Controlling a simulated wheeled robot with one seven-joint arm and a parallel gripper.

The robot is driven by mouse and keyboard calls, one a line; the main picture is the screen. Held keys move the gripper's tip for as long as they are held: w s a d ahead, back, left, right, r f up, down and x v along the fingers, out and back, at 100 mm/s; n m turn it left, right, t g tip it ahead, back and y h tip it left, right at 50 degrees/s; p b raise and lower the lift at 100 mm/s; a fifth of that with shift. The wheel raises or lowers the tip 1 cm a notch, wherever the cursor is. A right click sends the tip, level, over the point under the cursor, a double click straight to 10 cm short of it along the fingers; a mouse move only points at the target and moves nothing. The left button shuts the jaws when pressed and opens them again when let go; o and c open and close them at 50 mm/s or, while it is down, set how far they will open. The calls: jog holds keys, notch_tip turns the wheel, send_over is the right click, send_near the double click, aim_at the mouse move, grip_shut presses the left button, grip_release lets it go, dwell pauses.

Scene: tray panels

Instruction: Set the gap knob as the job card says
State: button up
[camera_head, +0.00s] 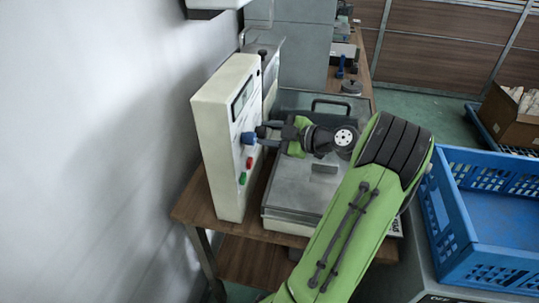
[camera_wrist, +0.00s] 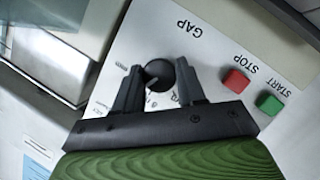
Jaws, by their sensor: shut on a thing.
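The gap knob is a round black knob (camera_wrist: 160,74) on a white panel under the word GAP, which appears upside down in the wrist view. My gripper (camera_wrist: 155,90) is shut on the knob, with one dark finger on each side of it. Small scale markings around the knob are partly hidden by the fingers, so the setting cannot be read. In the head view my gripper (camera_head: 262,134) reaches left to the front of the cream control box (camera_head: 222,140). I cannot make out a job card in either view.
A red STOP button (camera_wrist: 236,80) and a green START button (camera_wrist: 270,103) sit close beside the knob. A grey metal machine with a lidded tray (camera_head: 300,195) stands on the wooden table right of the box. A blue crate (camera_head: 450,215) is at the right.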

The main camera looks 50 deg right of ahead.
jog(key=shift+f+n+t+h+b, duration=0.15)
jog(key=shift+n+t+h+b, duration=0.2)
jog(key=shift+n+b, duration=0.6)
jog(key=shift+n+t+h, duration=0.25)
jog(key=shift+n+t, duration=0.1)
jog(key=shift+n, duration=0.4)
jog(key=o, duration=1)
jog(key=shift+o, duration=0.2)
jog(key=s+r+p, duration=0.1)
jog(key=s+p, duration=0.1)
jog(key=s, duration=1)
jog(key=shift+r, duration=0.3)
